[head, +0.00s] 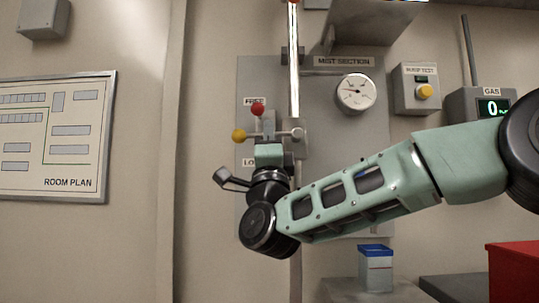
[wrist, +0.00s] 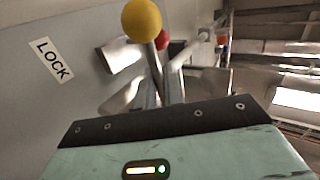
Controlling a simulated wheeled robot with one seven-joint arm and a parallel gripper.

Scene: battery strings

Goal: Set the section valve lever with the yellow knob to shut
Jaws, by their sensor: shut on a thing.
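The yellow knob (head: 239,135) sits at the left end of its lever, beside my gripper (head: 268,128). In the wrist view the yellow knob (wrist: 141,18) is at the top, with its grey stem (wrist: 153,62) running down between my fingers. My gripper (wrist: 165,80) is shut on this lever; the exact contact is partly hidden. A red knob (head: 257,109) stands just above and right of the yellow one. It also shows behind the yellow stem in the wrist view (wrist: 164,39). The valve body is mostly hidden behind my gripper.
A bright vertical pipe (head: 293,65) rises above. A gauge (head: 355,93) and a box with a yellow button (head: 425,91) are to the right.

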